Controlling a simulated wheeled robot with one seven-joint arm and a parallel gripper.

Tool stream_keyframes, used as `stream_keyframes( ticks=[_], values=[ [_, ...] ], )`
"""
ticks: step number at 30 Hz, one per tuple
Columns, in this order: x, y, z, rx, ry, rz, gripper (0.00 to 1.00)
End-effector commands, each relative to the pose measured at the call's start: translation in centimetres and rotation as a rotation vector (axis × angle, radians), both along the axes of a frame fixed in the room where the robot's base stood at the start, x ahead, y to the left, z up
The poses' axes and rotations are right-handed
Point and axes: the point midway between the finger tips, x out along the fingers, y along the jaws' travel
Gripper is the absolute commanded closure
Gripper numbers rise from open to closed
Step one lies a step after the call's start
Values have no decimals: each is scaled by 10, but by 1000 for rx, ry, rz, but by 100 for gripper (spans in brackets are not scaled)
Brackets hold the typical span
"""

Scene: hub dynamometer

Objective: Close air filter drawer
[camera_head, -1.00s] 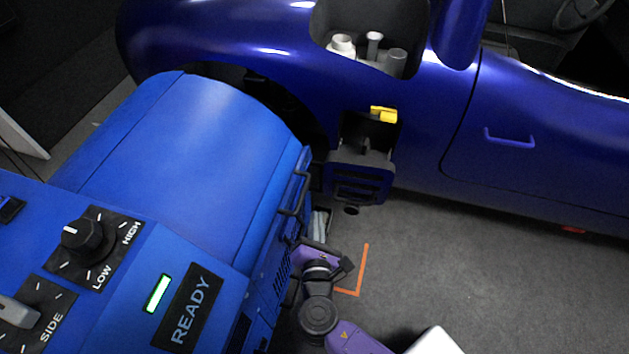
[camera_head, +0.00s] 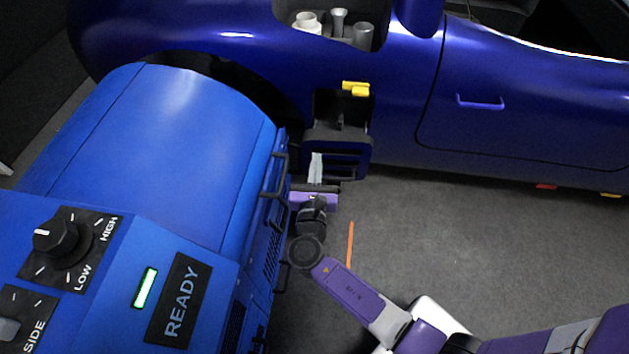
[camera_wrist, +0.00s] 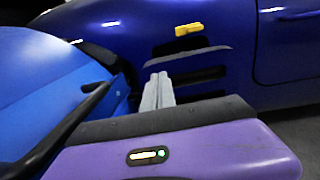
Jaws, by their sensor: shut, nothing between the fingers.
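The air filter drawer (camera_head: 345,148) stands out from the side of the dark blue car, with its open top showing a dark inside. In the wrist view the fingers (camera_wrist: 158,78) overlap the drawer front. I cannot tell whether they touch it. A yellow handle or knob (camera_head: 356,88) sits on the car above the drawer.
A large blue machine (camera_head: 160,140) with black side handles (camera_head: 273,178) stands close left of my gripper. The car body (camera_head: 400,100) lies behind the drawer. Grey floor (camera_head: 440,240) with an orange line (camera_head: 350,243) is clear to the right.

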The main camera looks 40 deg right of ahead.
Motion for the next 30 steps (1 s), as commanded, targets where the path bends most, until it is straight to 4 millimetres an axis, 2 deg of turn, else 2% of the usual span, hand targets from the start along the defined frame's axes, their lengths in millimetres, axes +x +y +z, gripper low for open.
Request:
stream_keyframes(
  ticks=[3, 7, 23, 30],
  values=[
    [12, -14, -1, 1, -1, -2, 100],
    [20, -22, -1, 1, -1, -1, 100],
    [24, -27, 0, 1, -1, 0, 100],
    [33, -38, -1, 1, 1, -1, 100]
  ],
)
